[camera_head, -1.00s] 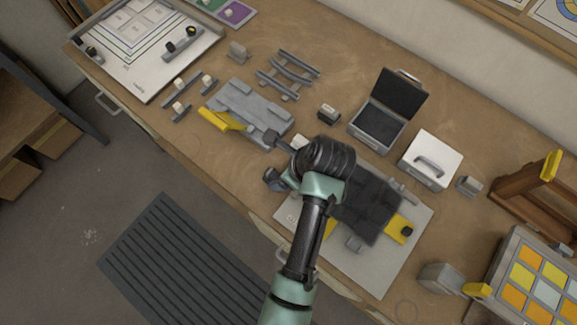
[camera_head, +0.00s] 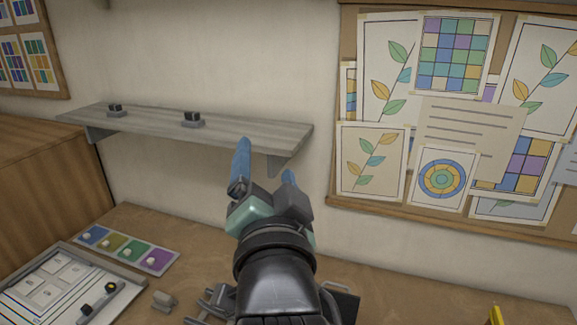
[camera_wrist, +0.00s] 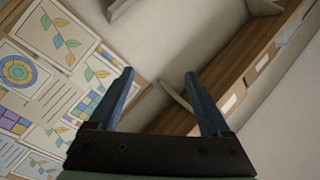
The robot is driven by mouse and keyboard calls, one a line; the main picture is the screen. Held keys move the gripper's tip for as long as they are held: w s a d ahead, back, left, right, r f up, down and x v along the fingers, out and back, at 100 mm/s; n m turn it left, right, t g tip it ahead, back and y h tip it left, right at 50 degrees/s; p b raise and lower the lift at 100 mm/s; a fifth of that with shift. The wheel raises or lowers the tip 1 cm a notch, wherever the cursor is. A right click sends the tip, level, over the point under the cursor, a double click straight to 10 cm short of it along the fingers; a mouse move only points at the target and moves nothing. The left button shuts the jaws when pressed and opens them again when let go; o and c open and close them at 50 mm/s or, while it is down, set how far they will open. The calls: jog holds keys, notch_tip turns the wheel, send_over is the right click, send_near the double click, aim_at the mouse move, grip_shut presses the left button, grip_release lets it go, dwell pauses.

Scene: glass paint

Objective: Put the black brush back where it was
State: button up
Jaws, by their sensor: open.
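My gripper (camera_head: 266,158) is raised in front of the back wall near the right part of the grey wall shelf (camera_head: 240,130). Its two blue fingers are spread, and nothing is between them in the wrist view (camera_wrist: 159,76). Two small black blocks on grey bases, one at the left (camera_head: 114,109) and one nearer the middle (camera_head: 193,118), stand on the shelf. I cannot make out a black brush for certain in either view. A grey piece with dark round ends (camera_head: 98,298) lies on the white board at lower left.
A pinboard with pictures (camera_head: 440,215) hangs right of the shelf. A strip of colour pots (camera_head: 125,250) lies on the workbench (camera_head: 195,250). A wooden ledge (camera_wrist: 235,75) crosses the wrist view. My arm hides part of the bench.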

jog(key=s+d+r+n+t+h, duration=0.1)
jog(key=s+r+n+t, duration=0.2)
jog(key=s+r, duration=0.4)
jog(key=s+d+r+n+t+h, duration=0.1)
jog(key=s+r+n+t, duration=0.3)
jog(key=r, duration=1)
jog(key=s+t, duration=0.1)
jog(key=s, duration=0.1)
jog(key=shift+s+d+r+t, duration=0.15)
jog(key=shift+s+d+t, duration=0.15)
jog(key=shift+s+d, duration=0.05)
